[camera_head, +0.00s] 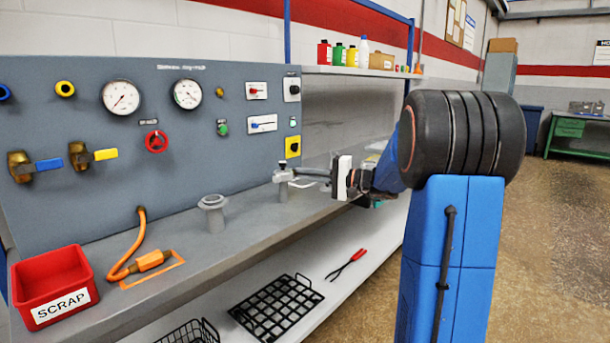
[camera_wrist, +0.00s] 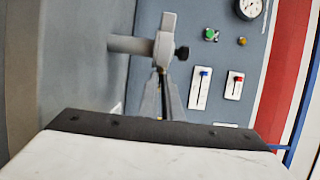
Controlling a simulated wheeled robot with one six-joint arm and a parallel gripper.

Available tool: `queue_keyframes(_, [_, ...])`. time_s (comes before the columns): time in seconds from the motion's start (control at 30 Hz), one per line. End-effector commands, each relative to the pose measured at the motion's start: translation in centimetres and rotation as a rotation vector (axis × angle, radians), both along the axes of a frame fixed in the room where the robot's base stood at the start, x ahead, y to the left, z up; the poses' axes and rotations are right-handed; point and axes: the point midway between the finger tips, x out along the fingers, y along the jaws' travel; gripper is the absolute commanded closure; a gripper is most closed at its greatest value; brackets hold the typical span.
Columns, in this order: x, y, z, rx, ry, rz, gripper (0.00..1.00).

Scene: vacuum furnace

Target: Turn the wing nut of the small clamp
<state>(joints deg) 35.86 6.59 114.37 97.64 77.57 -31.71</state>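The small clamp (camera_head: 283,177) is a light grey fitting on a short upright stub at the far part of the grey bench. In the wrist view the clamp (camera_wrist: 166,42) shows close up, with a dark knob-like piece (camera_wrist: 181,53) on its side, likely the wing nut. My gripper (camera_head: 299,177) reaches in from the right, its fingers pointing at the clamp. In the wrist view my gripper (camera_wrist: 164,88) has two grey fingers with a narrow dark gap between them, just short of the clamp. They look slightly apart and empty; contact with the nut cannot be made out.
A grey flanged port (camera_head: 212,212) stands on the bench left of the clamp. An orange hose (camera_head: 128,258) and a red scrap bin (camera_head: 52,275) are farther left. The gauge panel (camera_head: 225,80) rises behind. A black wire basket (camera_head: 275,307) and red-handled tongs (camera_head: 347,263) lie on the lower shelf.

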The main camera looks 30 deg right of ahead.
Motion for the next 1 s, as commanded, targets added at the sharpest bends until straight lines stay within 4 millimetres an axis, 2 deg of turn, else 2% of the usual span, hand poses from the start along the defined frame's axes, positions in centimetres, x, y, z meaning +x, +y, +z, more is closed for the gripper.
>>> queue_keyframes(0.47, [-0.02,0.0,-0.05,0.048,0.041,0.0,1.0])
queue_keyframes(1.0, [-0.02,-0.03,-0.06,0.391,0.324,0.0,1.0])
